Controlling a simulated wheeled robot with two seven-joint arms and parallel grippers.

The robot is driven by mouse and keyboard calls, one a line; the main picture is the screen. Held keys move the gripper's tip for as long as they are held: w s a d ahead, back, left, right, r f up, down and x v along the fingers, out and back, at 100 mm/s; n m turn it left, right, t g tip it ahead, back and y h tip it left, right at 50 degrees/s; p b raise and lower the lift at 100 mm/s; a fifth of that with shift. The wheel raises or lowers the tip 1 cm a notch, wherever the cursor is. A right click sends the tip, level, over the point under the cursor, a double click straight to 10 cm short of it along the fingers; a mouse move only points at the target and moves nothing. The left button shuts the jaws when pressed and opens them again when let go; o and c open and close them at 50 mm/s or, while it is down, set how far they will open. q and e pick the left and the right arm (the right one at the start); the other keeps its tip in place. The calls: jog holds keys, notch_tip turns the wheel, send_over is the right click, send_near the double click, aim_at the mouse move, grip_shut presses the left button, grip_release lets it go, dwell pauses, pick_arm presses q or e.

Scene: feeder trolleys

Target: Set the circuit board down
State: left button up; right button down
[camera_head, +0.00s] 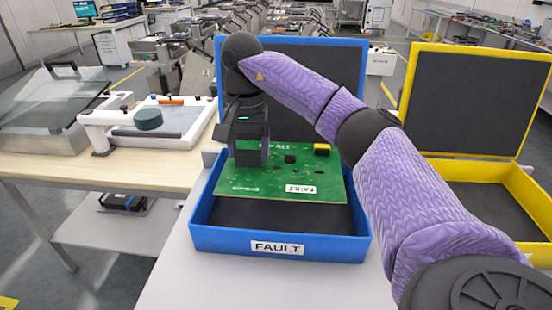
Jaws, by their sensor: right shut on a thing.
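A green circuit board (265,186) with a white label reading FAULT is at the blue box (230,239). The board is over the dark inside of the box, toward its back and left; I cannot tell whether it touches the box floor. My right gripper (250,158) is shut on the board at its back left part, pointing down from above. The box front carries a FAULT label, and its dark-lined lid stands open behind. My right arm hides part of the box's right side. My left gripper is not in view.
A yellow box (526,194) with an open lid stands at the right, partly behind my right arm. At the left, a wooden table (150,170) holds a white fixture (180,135) and a grey machine with a clear lid (55,95). Feeder trolleys stand behind.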

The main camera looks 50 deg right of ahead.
notch_tip(320, 180, down, 10)
jog(key=b, duration=0.2)
jog(key=shift+s+f+b, duration=0.1)
jog(key=shift+b, duration=0.2)
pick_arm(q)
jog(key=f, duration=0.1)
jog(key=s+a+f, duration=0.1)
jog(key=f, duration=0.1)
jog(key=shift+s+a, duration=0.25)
pick_arm(e)
grip_release()
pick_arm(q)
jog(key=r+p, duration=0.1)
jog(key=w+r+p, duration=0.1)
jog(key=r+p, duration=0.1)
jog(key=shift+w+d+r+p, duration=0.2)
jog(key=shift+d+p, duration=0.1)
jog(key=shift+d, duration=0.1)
pick_arm(e)
notch_tip(320, 180, up, 12)
jog(key=shift+r, duration=0.15)
